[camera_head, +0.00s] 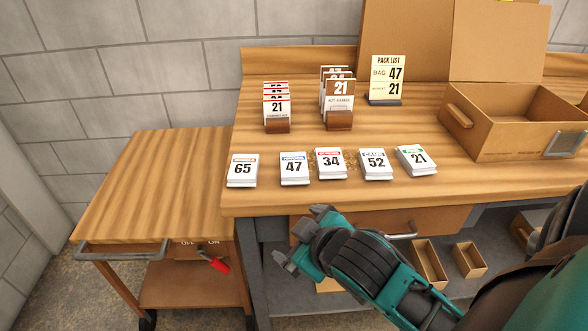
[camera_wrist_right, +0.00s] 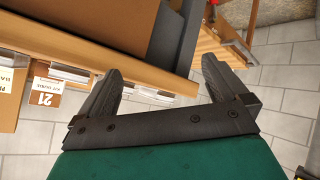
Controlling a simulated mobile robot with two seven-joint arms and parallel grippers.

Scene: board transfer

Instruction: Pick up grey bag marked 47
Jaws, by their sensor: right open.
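The bag marked 47 (camera_head: 294,168) is a small pale grey-white packet with a blue header band. It lies near the front of the workbench top (camera_head: 400,190), second from the left in a row of bags. My right gripper (camera_head: 300,236) is in front of the bench edge, below and apart from the bag. Its two fingers are spread and empty, as the right wrist view also shows (camera_wrist_right: 160,76). The bag cannot be made out in the right wrist view. My left gripper is not in view.
Bags marked 65 (camera_head: 242,170), 34 (camera_head: 331,163), 52 (camera_head: 376,164) and 21 (camera_head: 416,159) flank it. Behind stand two card holders (camera_head: 277,126) (camera_head: 340,120), a pack list (camera_head: 387,80) reading 47 and 21, and an open carton (camera_head: 480,140). A wooden cart (camera_head: 150,180) stands left.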

